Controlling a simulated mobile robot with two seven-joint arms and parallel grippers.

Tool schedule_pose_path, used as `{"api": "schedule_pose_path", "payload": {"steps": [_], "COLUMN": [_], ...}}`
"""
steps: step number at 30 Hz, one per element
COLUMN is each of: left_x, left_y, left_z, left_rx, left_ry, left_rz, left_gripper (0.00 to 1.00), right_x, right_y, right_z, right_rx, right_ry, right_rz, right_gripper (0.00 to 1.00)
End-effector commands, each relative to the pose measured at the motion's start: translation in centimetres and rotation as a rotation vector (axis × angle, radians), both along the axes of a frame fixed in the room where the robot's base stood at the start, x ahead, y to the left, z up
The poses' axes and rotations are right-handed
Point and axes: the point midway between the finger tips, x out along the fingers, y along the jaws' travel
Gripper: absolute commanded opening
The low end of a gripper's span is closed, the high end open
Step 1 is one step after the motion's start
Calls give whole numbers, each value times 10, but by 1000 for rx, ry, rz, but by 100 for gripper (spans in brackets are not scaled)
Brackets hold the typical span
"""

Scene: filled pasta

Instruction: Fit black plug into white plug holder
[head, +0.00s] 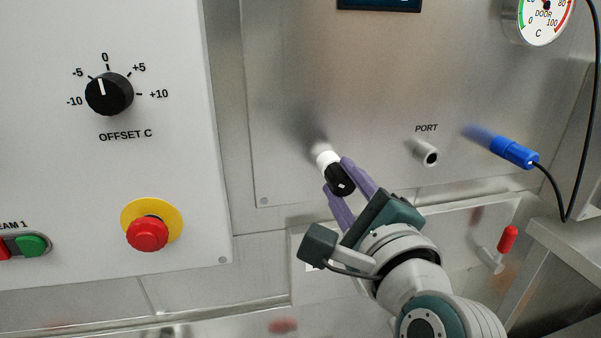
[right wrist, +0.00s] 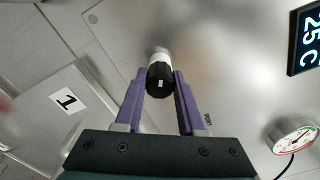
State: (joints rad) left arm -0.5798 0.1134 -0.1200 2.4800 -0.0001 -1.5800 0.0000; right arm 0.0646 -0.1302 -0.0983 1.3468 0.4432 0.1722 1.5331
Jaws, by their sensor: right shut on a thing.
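The black plug (head: 339,180) is between the purple fingers of my right gripper (head: 342,183), which is shut on it. In the right wrist view the black plug (right wrist: 160,82) sits between the fingertips of the right gripper (right wrist: 160,90). The white plug holder (head: 325,157) sticks out from the metal panel directly behind the plug. It also shows behind the plug in the right wrist view (right wrist: 161,55). The plug lines up with the holder and seems to meet it; I cannot tell how deep it sits. My left gripper is not in view.
To the right are a metal port (head: 428,155) labelled PORT and a blue plug (head: 514,151) with a black cable. A red-handled lever (head: 507,239) is at the lower right. A control panel with a black knob (head: 109,94) and red button (head: 147,234) stands left.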

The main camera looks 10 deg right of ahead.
Motion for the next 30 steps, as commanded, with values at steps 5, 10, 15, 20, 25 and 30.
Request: {"api": "schedule_pose_path", "payload": {"steps": [5, 10, 15, 20, 25, 30], "left_x": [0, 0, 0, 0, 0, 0], "left_y": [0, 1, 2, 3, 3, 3], "left_z": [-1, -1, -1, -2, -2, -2], "left_rx": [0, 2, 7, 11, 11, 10], "left_ry": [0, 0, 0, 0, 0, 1], "left_rz": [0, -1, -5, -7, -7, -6], "left_gripper": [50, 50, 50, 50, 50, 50], "right_x": [1, 1, 1, 2, 3, 3], "right_y": [0, 0, 0, 0, 0, 0], "right_z": [0, 0, 0, 0, 0, 0], "right_rx": [1, 1, 1, 2, 1, 1], "right_ry": [0, 0, 0, 0, 1, 1], "right_rz": [0, 0, 0, 0, 0, 0], "right_gripper": [0, 0, 0, 0, 0, 54]}}
